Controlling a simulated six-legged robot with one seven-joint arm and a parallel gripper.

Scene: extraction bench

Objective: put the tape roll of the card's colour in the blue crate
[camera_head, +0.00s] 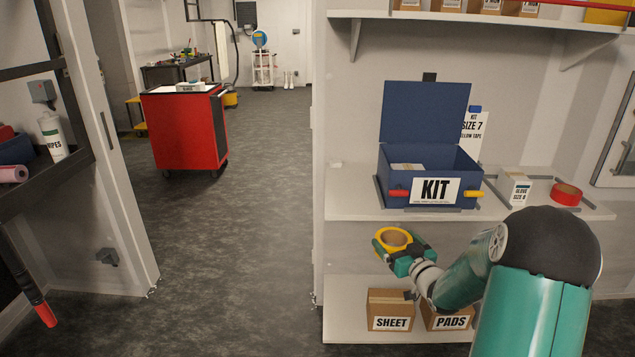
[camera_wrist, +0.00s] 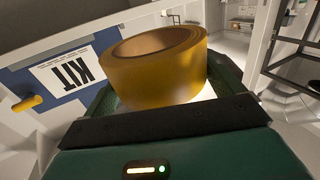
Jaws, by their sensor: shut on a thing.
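My gripper (camera_head: 389,252) is shut on a yellow tape roll (camera_head: 403,236), held in front of and below the shelf edge. The roll also fills the middle of the wrist view (camera_wrist: 158,75), between the jaws. The blue crate (camera_head: 393,169), with its lid up and a KIT label, stands on the shelf above and right of my gripper. A pale item shows inside it. A card (camera_head: 478,128) behind the crate reads "KIT SIZE 7" and, partly hidden, "YELLOW TAPE". A red tape roll (camera_head: 566,193) lies at the shelf's right. The crate shows at left in the wrist view (camera_wrist: 32,113).
The shelf (camera_head: 350,203) also holds a white glove box (camera_head: 514,188) between crate and red roll. Cardboard boxes marked SHEET (camera_head: 390,312) and PADS (camera_head: 447,319) sit on the lower shelf. An upper shelf (camera_head: 365,14) overhangs. A red cart (camera_head: 184,130) stands left on open floor.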

